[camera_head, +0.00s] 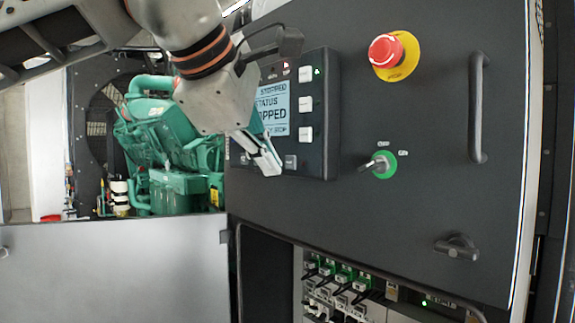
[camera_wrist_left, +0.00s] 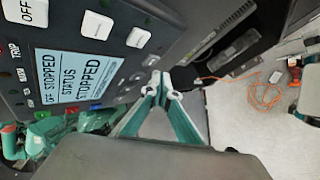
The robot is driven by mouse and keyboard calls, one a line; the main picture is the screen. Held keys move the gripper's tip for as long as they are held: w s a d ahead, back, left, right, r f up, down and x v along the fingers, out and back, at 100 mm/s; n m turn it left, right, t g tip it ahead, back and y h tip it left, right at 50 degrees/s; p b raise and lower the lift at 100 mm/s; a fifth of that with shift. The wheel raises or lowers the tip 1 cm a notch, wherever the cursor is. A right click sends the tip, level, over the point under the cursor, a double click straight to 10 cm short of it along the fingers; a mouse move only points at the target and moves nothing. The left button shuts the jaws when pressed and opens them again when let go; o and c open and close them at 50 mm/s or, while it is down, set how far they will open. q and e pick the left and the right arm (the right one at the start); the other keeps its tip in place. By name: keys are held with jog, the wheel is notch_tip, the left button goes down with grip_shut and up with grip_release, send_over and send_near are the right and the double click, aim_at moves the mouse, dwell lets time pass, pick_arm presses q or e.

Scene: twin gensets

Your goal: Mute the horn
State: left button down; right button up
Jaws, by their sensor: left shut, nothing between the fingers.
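The control panel (camera_head: 318,130) is a dark unit with a lit screen (camera_head: 273,112) reading "STOPPED". White buttons (camera_head: 306,103) run down the screen's right side, and a small pale button (camera_head: 291,161) sits below it. My left gripper (camera_head: 270,165) is shut and empty at the panel's lower part, just left of that small button; whether it touches the panel I cannot tell. In the left wrist view the shut fingertips (camera_wrist_left: 163,88) are beside the panel face (camera_wrist_left: 115,62). No horn-mute label is readable. My right gripper is not in view.
A red emergency stop (camera_head: 386,50) on a yellow ring, a key switch (camera_head: 380,165) on a green disc and a vertical handle (camera_head: 478,108) are on the cabinet door. Breakers (camera_head: 340,285) are below. A green engine (camera_head: 170,140) stands behind at left.

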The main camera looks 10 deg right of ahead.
pick_arm(q)
jog(key=s+a, duration=0.1)
jog(key=s+a+b, duration=0.1)
jog(key=a, duration=0.1)
jog(key=s+a, duration=0.1)
jog(key=shift+s+a+b, duration=0.25)
jog(key=shift+a+b, duration=0.05)
jog(key=shift+a, duration=0.1)
dwell(0.4)
dwell(0.5)
